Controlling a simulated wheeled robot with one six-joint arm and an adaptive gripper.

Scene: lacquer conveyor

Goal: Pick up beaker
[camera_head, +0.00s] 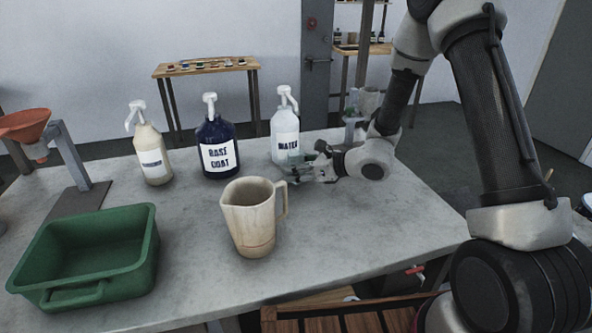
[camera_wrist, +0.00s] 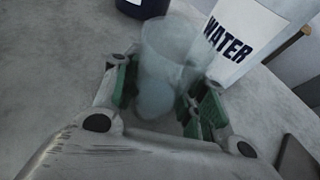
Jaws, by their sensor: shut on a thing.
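A clear, see-through beaker (camera_wrist: 166,52) stands between the green-padded fingers of my gripper (camera_wrist: 163,97) in the wrist view. My gripper is shut on it from the sides. In the head view my gripper (camera_head: 308,172) is low over the grey table, just in front of the white WATER bottle (camera_head: 286,141). I cannot clearly make out the beaker in the head view. In the wrist view the WATER bottle (camera_wrist: 243,38) is right behind and to the right of the beaker. I cannot tell whether the beaker touches the table.
A beige pitcher (camera_head: 252,222) stands left of and nearer than my gripper. A dark blue BASE COAT bottle (camera_head: 217,145) and a cream pump bottle (camera_head: 151,148) stand to the left. A green bin (camera_head: 146,262) sits at front left. The table's right front (camera_head: 370,225) is clear.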

